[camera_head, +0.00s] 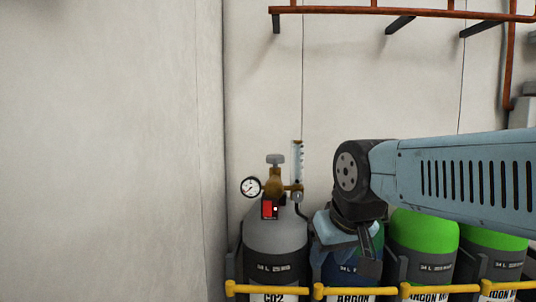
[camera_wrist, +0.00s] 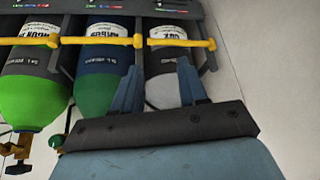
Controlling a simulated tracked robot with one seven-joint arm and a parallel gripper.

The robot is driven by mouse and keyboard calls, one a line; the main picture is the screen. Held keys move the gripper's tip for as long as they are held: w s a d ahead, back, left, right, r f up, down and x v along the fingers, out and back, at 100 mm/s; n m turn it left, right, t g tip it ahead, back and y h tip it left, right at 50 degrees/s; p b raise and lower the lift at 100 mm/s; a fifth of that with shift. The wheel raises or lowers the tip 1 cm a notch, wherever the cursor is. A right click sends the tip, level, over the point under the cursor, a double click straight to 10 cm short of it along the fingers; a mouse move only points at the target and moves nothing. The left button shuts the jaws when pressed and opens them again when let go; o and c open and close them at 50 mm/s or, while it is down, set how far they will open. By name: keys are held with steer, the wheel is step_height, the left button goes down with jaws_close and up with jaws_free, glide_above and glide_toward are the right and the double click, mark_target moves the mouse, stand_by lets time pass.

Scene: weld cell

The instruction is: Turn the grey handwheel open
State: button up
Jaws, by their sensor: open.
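The grey handwheel (camera_head: 275,159) tops the brass valve (camera_head: 274,186) of the grey CO2 cylinder (camera_head: 275,238) in the head view. It is unobstructed there and does not show in the wrist view. My gripper (camera_head: 346,262) is right of and lower than the handwheel, in front of the blue-and-green argon cylinder, touching nothing that I can make out. In the wrist view my gripper (camera_wrist: 160,66) has its two fingers apart, with nothing between them. The grey cylinder (camera_wrist: 164,88) shows beyond them, upside down.
A round gauge (camera_head: 250,187) and a clear flow tube (camera_head: 298,165) flank the valve closely. Green-topped cylinders (camera_head: 424,230) stand to the right. A yellow bar (camera_head: 300,290) runs across the cylinders. The wall (camera_head: 110,150) is bare at left; orange pipes (camera_head: 400,11) run above.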

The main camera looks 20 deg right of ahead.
steer(key=shift+o, duration=0.2)
steer(key=shift+o, duration=0.8)
steer(key=shift+w+r, duration=0.1)
steer(key=shift+r, duration=0.05)
steer(key=o, duration=0.6)
steer(key=w+r, duration=0.2)
steer(key=w+r+m, duration=0.1)
steer(key=w+r, duration=0.1)
steer(key=r, duration=0.1)
steer(key=w+r+m+g, duration=0.1)
steer(key=w+r, duration=0.1)
steer(key=r, duration=0.1)
steer(key=shift+w+d, duration=0.2)
steer(key=shift+o, duration=0.3)
steer(key=w+r+m+g, duration=0.1)
steer(key=w+r+m, duration=0.2)
steer(key=w+r, duration=0.7)
steer(key=shift+w+r+m+g, duration=0.3)
steer(key=shift+w+m, duration=0.1)
steer(key=shift+w, duration=0.4)
step_height(320, 180, up, 8)
steer(key=f+m+g, duration=0.1)
steer(key=m+g, duration=0.2)
steer(key=m, duration=0.4)
glide_above(275, 161)
steer(key=w, duration=0.3)
steer(key=f, duration=1.3)
steer(key=shift+d+f, duration=0.1)
steer(key=shift+d, duration=0.3)
steer(key=c, duration=1)
